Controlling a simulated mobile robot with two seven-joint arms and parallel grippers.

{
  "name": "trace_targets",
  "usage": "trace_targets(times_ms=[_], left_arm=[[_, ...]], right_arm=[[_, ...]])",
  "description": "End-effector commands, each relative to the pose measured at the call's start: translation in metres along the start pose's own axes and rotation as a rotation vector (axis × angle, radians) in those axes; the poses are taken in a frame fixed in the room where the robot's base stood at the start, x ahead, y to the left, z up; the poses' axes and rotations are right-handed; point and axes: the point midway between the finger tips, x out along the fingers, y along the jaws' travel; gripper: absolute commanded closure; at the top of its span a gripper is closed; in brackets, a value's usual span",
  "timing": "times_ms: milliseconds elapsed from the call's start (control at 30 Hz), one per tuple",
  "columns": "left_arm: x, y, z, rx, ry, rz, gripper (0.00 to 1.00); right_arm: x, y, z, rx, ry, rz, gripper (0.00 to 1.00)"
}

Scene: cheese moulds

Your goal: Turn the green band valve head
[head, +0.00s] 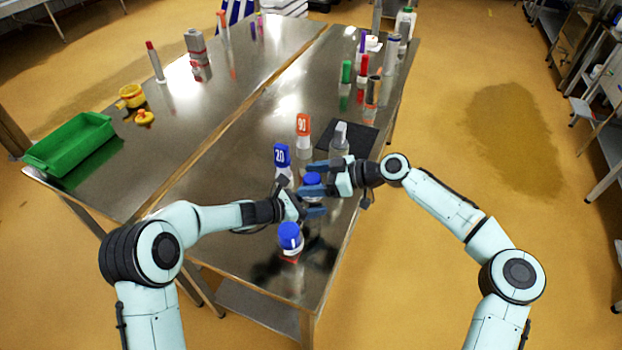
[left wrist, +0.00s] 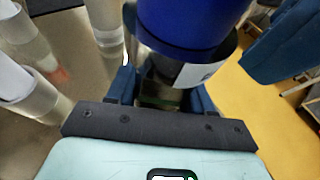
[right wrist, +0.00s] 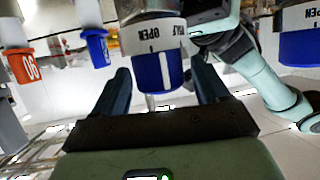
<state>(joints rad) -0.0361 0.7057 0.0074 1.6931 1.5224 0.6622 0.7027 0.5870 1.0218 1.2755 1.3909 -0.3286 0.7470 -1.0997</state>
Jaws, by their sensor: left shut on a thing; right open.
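A valve with a blue head (head: 312,179) stands on the steel table between my two grippers. In the left wrist view its blue head (left wrist: 190,20) sits above a dark collar, and a thin green band (left wrist: 160,101) shows low down. My left gripper (head: 306,199) is shut on the valve's body below the head. My right gripper (head: 310,178) is open at the blue head. In the right wrist view, which is upside down, the head (right wrist: 152,72) with a white OPEN/HALF ring lies between the open fingers; I cannot tell whether they touch it.
Another blue-headed valve (head: 290,237) stands nearer the front. A blue 20 block (head: 282,155) and an orange 90 block (head: 303,125) stand just behind the grippers. A grey-topped piece (head: 340,138) stands by a dark mat (head: 363,138). A green bin (head: 70,144) is far left.

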Motion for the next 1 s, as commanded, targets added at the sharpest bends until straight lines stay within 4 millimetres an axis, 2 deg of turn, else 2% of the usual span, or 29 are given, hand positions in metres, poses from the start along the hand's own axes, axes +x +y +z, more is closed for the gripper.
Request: trace_targets(times_ms=[333,367,500,533,767,1000], left_arm=[[0.0000,0.0001,0.0001,0.000,0.000,0.000,0.96],[0.0000,0.0001,0.0001,0.000,0.000,0.000,0.96],[-0.0001,0.0001,0.0001,0.000,0.000,0.000,0.96],[-0.0001,0.0001,0.0001,0.000,0.000,0.000,0.96],[-0.0001,0.0000,0.0001,0.000,0.000,0.000,0.96],[0.0001,-0.0002,0.0000,0.001,0.000,0.000,0.96]], right_arm=[[0.0055,0.0000,0.0005,0.001,-0.001,0.000,0.26],[0.0055,0.0000,0.0005,0.000,-0.001,0.000,0.29],[0.0054,0.0000,0.0004,0.000,-0.001,0.000,0.75],[0.0053,0.0000,0.0004,0.000,-0.001,0.000,0.78],[0.0053,-0.0003,-0.0001,0.003,-0.002,0.011,0.78],[0.0054,-0.0007,-0.0005,0.034,-0.005,0.093,0.78]])
